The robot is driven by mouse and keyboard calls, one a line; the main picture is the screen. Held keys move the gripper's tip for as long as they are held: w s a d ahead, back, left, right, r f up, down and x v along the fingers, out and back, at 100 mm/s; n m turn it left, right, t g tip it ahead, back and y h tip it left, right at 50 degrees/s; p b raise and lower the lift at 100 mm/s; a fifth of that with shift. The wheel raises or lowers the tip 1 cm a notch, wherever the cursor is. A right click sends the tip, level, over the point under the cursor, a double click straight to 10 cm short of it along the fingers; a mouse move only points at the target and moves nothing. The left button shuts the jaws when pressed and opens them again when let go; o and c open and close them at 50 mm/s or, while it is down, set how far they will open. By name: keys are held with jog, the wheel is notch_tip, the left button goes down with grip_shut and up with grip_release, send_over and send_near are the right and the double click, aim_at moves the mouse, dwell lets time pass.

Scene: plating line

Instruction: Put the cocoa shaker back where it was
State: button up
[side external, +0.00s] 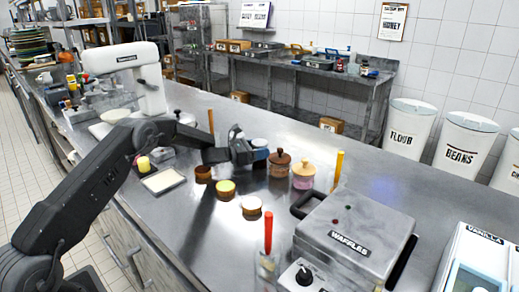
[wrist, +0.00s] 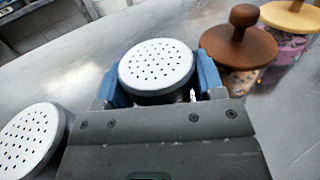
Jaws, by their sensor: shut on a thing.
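My gripper (side external: 258,153) is shut on a shaker with a round, pale, perforated lid (wrist: 157,66). The blue fingers (wrist: 160,80) stand on either side of it, just under the lid. In the side view the held shaker's pale top (side external: 259,143) shows at the fingertips, and its body is mostly hidden. I cannot tell its contents, or whether its base touches the counter. A second shaker with a perforated lid (wrist: 30,138) stands at the lower left of the wrist view.
A jar with a brown knobbed lid (side external: 279,164) and one with a tan lid (side external: 303,172) stand just right of my gripper. Small cups (side external: 225,189) stand nearer the front. A waffle maker (side external: 354,238) occupies the front right.

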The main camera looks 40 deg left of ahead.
jog(key=shift+r, duration=0.1)
jog(key=o, duration=0.7)
jog(key=shift+f, duration=0.2)
jog(key=shift+o, duration=0.2)
